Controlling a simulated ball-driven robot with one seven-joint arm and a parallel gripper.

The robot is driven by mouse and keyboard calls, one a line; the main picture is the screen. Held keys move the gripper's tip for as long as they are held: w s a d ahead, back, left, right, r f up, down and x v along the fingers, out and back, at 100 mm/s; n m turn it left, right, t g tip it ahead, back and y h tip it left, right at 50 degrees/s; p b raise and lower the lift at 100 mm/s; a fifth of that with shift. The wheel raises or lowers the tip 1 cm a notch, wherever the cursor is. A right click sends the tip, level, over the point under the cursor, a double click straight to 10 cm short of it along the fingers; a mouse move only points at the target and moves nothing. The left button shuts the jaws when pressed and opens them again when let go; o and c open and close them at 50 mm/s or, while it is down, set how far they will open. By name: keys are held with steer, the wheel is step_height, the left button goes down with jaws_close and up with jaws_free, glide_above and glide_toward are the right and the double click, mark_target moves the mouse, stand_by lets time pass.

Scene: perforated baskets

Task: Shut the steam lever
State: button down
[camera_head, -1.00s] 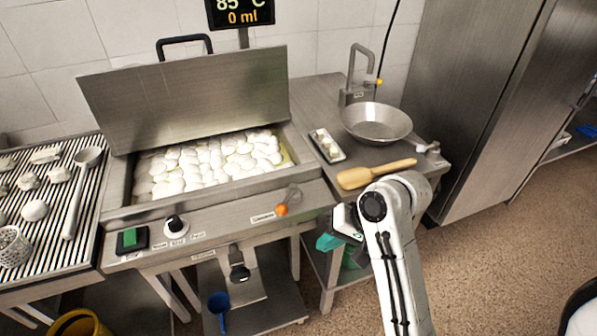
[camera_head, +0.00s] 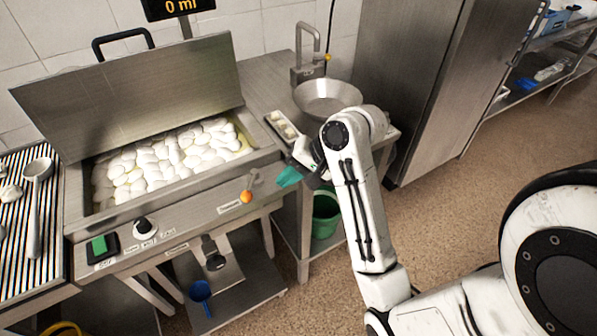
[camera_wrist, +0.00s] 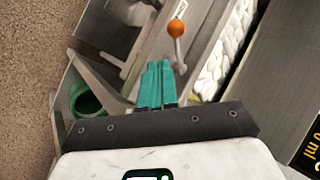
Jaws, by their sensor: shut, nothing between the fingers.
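The steam lever is a short metal rod with an orange ball knob (camera_head: 246,197) on the front panel of the steel vat, at its right end. In the head view the rod slants up and right from the knob. In the wrist view the orange knob (camera_wrist: 177,28) is beyond my fingertips, a little to the right, with the rod running down from it. My gripper (camera_head: 287,178) has teal fingers and is shut and empty. It is right of the knob and apart from it. The teal fingers (camera_wrist: 160,68) are pressed together in the wrist view.
A black dial (camera_head: 143,226) and green switch (camera_head: 99,245) are on the panel's left.

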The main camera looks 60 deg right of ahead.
mark_target(250, 186)
steer(key=w+f, duration=0.1)
steer(key=w, duration=0.1)
steer(key=w+a+f, duration=0.1)
steer(key=w, duration=0.1)
steer(key=w+a+f, duration=0.1)
steer(key=w, duration=0.1)
steer(key=shift+w+f, duration=0.1)
steer(key=shift+f, duration=0.2)
steer(key=shift+w, duration=0.1)
